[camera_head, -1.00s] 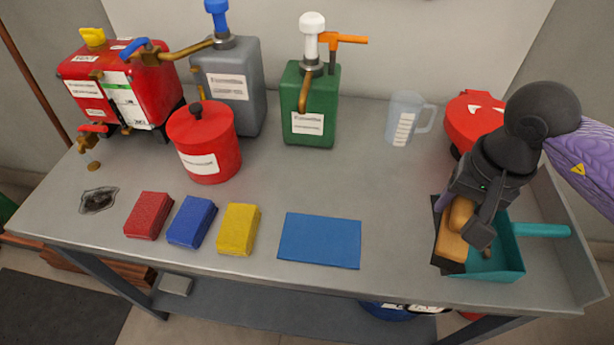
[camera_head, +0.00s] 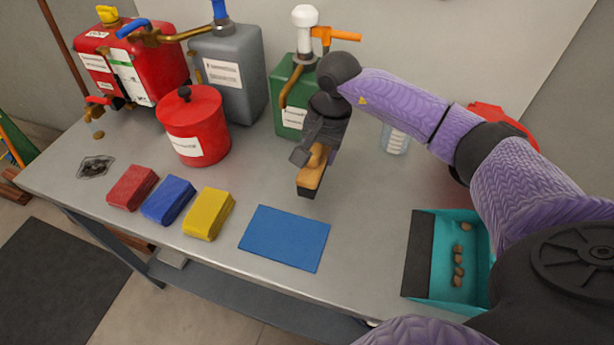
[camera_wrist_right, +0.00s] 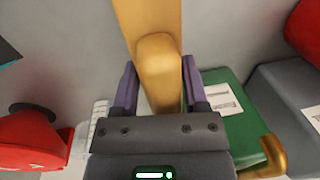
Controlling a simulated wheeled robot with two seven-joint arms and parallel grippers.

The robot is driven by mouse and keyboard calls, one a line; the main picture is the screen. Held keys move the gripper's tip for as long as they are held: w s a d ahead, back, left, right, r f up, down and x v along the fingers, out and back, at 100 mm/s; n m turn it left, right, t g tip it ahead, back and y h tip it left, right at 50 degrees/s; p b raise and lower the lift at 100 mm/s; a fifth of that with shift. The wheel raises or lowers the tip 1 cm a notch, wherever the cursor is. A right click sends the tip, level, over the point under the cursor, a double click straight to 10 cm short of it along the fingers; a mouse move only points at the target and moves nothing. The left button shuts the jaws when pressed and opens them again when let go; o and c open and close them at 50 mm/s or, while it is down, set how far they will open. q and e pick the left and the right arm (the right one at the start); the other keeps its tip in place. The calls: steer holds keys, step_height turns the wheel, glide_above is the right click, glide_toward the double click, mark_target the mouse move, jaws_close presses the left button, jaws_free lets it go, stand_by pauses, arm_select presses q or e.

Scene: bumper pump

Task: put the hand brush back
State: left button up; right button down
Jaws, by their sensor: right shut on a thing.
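The hand brush (camera_head: 311,178) has a light wooden body and a dark lower edge. My right gripper (camera_head: 318,150) is shut on its handle and holds it in front of the green pump can. In the right wrist view the brush's wooden handle (camera_wrist_right: 158,70) lies between the two fingers of my right gripper (camera_wrist_right: 158,90). The teal dustpan (camera_head: 443,260) lies at the right of the table, with several small brown bits in it and no brush over it. A flat blue mat (camera_head: 285,238) lies bare on the table. My left gripper is not in view.
Red, blue and yellow sponges (camera_head: 209,214) lie in a row left of the mat. A red lidded can (camera_head: 194,130), a grey pump can (camera_head: 229,75) and a green pump can (camera_head: 289,95) stand behind. A clear jug (camera_head: 394,140) is partly hidden by my arm.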

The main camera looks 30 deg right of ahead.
mark_target(327, 155)
step_height(327, 155, down, 5)
steer(key=shift+s+r+b, duration=0.1)
steer(key=shift+b, duration=0.4)
steer(key=shift+f, duration=0.4)
steer(key=shift+r, duration=0.15)
steer(key=shift+c, duration=0.5)
jaws_free()
steer(key=r+p, duration=0.1)
steer(key=r, duration=0.2)
steer(key=r+p, duration=0.1)
steer(key=r, duration=0.3)
steer(key=s+d+r+p, duration=0.1)
steer(key=r, duration=0.3)
steer(key=shift+r, duration=0.1)
steer(key=shift+s+r, duration=0.1)
steer(key=shift+r, duration=0.3)
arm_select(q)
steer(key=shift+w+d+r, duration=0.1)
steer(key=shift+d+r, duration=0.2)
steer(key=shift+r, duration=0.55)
